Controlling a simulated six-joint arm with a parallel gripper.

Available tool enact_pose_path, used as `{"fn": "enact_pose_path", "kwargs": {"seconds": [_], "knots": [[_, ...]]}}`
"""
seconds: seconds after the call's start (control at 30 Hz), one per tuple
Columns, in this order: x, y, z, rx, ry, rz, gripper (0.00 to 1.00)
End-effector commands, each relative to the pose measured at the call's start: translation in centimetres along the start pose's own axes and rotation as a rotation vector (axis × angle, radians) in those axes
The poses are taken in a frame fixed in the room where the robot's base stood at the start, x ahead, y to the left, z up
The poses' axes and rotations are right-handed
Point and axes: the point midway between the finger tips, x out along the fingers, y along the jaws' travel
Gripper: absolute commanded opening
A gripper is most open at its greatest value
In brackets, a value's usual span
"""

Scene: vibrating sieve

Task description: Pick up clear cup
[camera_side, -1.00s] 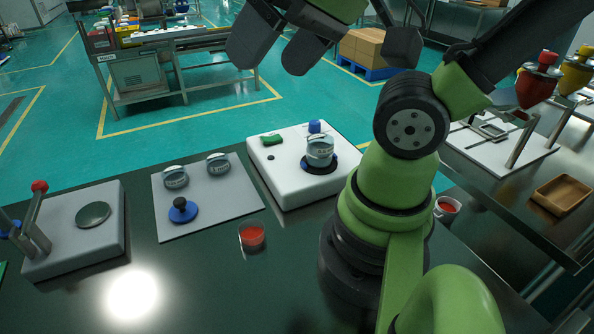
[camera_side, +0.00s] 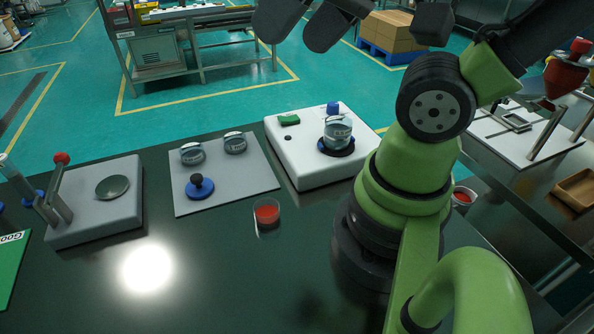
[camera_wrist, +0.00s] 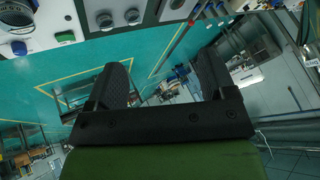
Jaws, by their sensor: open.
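A small clear cup (camera_side: 266,214) with red contents stands upright on the dark table in the side view, in front of the grey mat. A second clear cup (camera_side: 463,197) with red contents stands at the right, beyond my arm. Which one is meant I cannot tell. My gripper (camera_side: 296,38) is high at the top of the side view, far above and away from both cups, partly cut off by the frame edge. In the wrist view my gripper (camera_wrist: 161,80) is open, with nothing between its fingers. Neither cup can be made out in the wrist view.
A white machine (camera_side: 305,171) holds a sieve jar (camera_side: 338,131). A grey lever press (camera_side: 100,220) and a green board (camera_side: 12,265) stand left. The table before the cup is clear.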

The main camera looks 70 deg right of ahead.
Motion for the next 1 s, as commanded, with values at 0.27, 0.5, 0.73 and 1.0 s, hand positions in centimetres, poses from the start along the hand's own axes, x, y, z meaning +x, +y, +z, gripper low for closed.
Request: {"fn": "enact_pose_path", "kwargs": {"seconds": [0.27,0.5,0.73,1.0], "knots": [[2.5,0.0,0.4,-0.177,-0.197,0.090,0.77],[7.9,0.1,2.2,-0.623,-0.560,0.290,0.77],[13.2,0.3,4.8,-1.119,-0.847,0.488,0.77],[19.4,1.2,9.1,-1.756,-1.091,0.740,0.77]]}}
